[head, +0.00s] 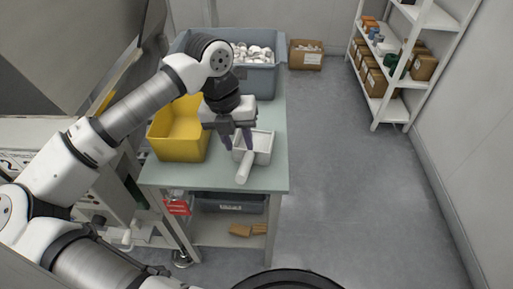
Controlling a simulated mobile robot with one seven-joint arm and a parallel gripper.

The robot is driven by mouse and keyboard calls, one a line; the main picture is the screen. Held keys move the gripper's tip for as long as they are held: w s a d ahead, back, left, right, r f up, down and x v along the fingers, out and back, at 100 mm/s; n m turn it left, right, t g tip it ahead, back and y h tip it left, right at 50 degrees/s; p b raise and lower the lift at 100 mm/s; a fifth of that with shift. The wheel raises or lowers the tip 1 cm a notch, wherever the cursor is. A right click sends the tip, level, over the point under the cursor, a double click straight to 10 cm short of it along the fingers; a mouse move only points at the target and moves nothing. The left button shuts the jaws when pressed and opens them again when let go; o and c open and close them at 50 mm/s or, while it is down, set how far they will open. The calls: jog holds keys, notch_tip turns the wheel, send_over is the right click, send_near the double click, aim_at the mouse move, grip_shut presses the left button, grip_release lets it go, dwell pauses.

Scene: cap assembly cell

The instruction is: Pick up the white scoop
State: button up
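The white scoop (264,148), a box-shaped pan with a thick round handle (243,168), lies on the pale green table. Its handle points toward the front edge. My gripper (237,145) points down at the scoop's left side. Its two dark fingers are apart, so it looks open. One finger shows just left of the scoop and the other over its inside. I cannot tell whether either finger touches the scoop.
A yellow bin (180,150) stands close on the left of my gripper. A grey-blue tub (262,80) with white parts is behind. The table's (278,180) right edge is near the scoop. Shelves (400,65) and a cardboard box (305,58) stand farther back; the floor at right is clear.

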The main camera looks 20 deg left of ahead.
aim_at(249, 168)
jog(key=f, duration=0.3)
jog(key=d+f+p, duration=0.1)
jog(key=f, duration=0.2)
jog(key=d+f, duration=0.1)
jog(key=f, duration=0.3)
jog(key=shift+w+d+p, duration=0.1)
jog(key=shift+w+p, duration=0.1)
jog(key=shift+p, duration=0.15)
grip_shut()
